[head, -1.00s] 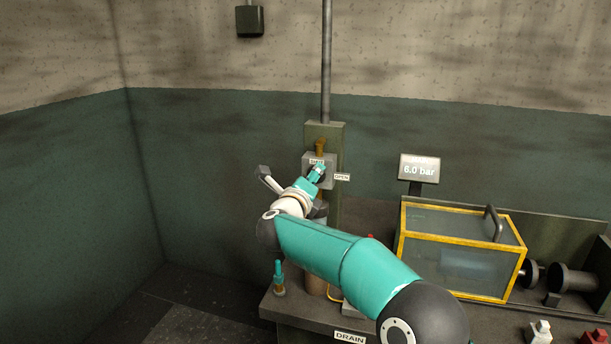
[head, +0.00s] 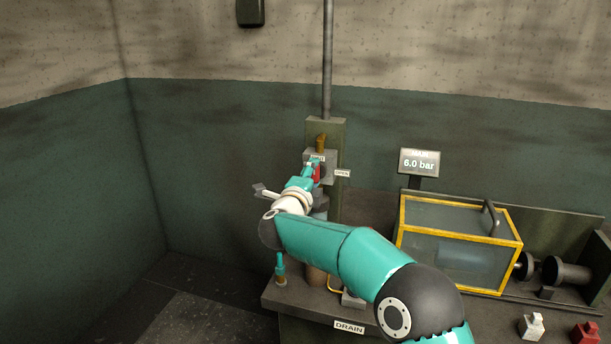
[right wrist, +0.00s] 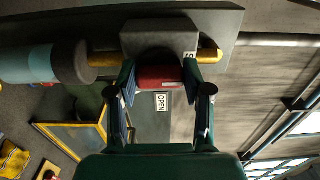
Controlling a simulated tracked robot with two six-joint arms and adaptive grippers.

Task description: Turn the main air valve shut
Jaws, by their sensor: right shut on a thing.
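The main air valve is a grey block (head: 329,160) on an upright olive post, with brass fittings on its pipe. Its red handle (head: 317,175) shows beside my right gripper (head: 313,167). In the right wrist view the red handle (right wrist: 160,78) lies between the two fingers of my right gripper (right wrist: 160,88), which is shut on it. An OPEN label (head: 342,173) is on the block's right. Another label above the handle is partly hidden by the gripper. I cannot tell the handle's exact angle. My left gripper is not in view.
A display (head: 419,163) reads 6.0 bar. A yellow-framed clear box (head: 457,239) stands on the bench at right. A small teal-topped fitting (head: 280,266) stands at the bench's left end. A DRAIN label (head: 349,327) is on the front edge. White and red blocks lie front right.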

